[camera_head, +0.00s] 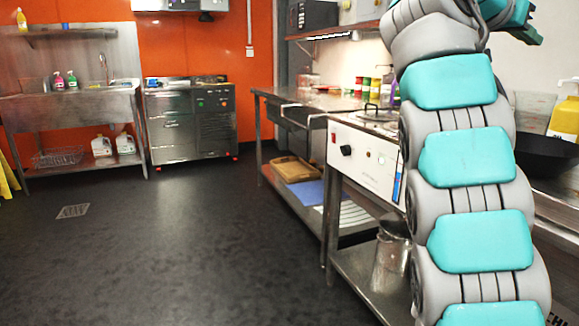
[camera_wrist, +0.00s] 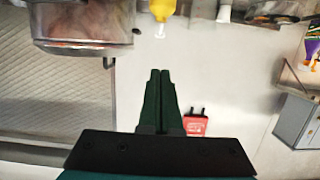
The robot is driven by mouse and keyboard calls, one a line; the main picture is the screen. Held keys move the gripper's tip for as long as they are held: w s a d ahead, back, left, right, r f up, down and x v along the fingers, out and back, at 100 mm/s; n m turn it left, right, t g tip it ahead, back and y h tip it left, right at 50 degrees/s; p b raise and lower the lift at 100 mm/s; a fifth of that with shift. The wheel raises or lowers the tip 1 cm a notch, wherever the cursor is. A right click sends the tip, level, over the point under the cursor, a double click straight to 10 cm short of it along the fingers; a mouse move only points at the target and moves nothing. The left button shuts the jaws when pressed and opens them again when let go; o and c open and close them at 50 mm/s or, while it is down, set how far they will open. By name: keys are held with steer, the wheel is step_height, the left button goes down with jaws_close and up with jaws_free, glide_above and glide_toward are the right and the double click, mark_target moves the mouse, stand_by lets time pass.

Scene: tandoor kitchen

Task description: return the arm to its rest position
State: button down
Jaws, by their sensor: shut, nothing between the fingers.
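My arm (camera_head: 465,160) stands raised in the right of the head view, a bending column of grey and teal links. Its upper end reaches the top edge, where a teal part tilts to the right. I cannot make out the fingers there. In the wrist view my gripper (camera_wrist: 160,73) points up the picture, its two dark fingers pressed together with nothing between them. The fingertips appear apart from everything around them. A yellow bottle (camera_wrist: 163,8) shows beyond the tips at the top, and a red object (camera_wrist: 195,124) shows right of the fingers.
A steel counter with a white cooker panel (camera_head: 368,160) runs beside my arm on its left. A dark pan (camera_head: 545,155) and a yellow bottle (camera_head: 565,118) are close on its right. A steel sink (camera_head: 75,100) and a cabinet (camera_head: 190,125) stand far back. The dark floor (camera_head: 190,240) is clear.

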steer(key=s+a+f+n+g+y, duration=0.1)
steer(key=s+a+f+n+y, duration=0.25)
steer(key=f, duration=0.65)
steer(key=s+a+f+n+g+y, duration=0.1)
steer(key=s+a+f+n+y, duration=0.3)
steer(key=f, duration=0.7)
steer(key=s+a+f+n+g+y, duration=0.15)
steer(key=a+f, duration=0.35)
steer(key=f, duration=0.5)
steer(key=s+a+f+n+g+y, duration=0.2)
steer(key=s+a+f, duration=0.6)
steer(key=s+f, duration=0.4)
steer(key=s+a+f+n+g+y, duration=0.2)
steer(key=s+a+f, duration=0.6)
steer(key=s+f, duration=0.4)
steer(key=s+y, duration=0.1)
steer(key=s, duration=0.2)
steer(key=shift+s+a+f, duration=0.2)
